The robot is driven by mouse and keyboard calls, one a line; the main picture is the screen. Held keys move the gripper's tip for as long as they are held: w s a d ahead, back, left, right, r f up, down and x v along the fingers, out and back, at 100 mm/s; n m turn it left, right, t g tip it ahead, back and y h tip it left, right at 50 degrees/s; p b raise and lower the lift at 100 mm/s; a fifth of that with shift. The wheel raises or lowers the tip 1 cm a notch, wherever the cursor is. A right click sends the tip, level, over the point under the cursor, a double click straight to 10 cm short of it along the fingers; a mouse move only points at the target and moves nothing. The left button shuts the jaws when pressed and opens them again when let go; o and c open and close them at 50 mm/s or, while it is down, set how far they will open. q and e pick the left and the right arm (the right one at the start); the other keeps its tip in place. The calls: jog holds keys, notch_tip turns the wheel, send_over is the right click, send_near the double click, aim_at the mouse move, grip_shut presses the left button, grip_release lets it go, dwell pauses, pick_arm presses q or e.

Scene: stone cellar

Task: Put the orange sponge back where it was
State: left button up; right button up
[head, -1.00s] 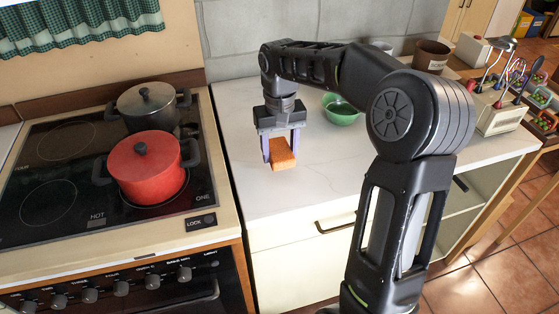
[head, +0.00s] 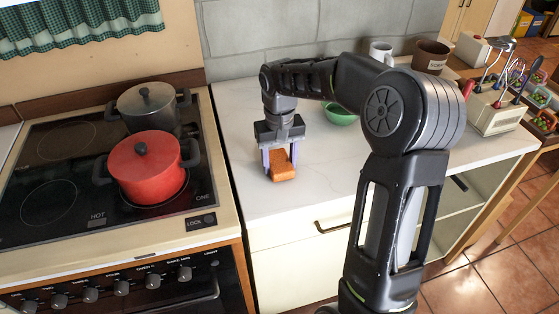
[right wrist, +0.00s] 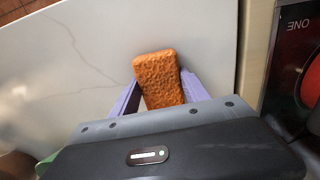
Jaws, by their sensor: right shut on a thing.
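The orange sponge (head: 282,167) is at the white counter's left part, near the stove. My right gripper (head: 280,160) points down with its purple fingers on either side of the sponge, shut on it. In the right wrist view, the sponge (right wrist: 158,80) sticks out past the two purple fingers (right wrist: 162,98) over the pale counter. I cannot tell whether the sponge touches the counter. My left gripper does not show in either view.
A green bowl (head: 340,112) stands behind the gripper, partly hidden by my arm. A red pot (head: 146,170) and a grey pot (head: 148,106) stand on the stove to the left. A white mug (head: 380,52) and brown pot (head: 431,58) stand at the back. The counter front is clear.

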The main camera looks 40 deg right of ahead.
aim_at(279, 163)
jog(key=o, duration=1.3)
jog(key=shift+f, duration=0.1)
notch_tip(279, 163, up, 12)
jog(key=shift+r+p, duration=0.2)
jog(key=shift+p, duration=0.5)
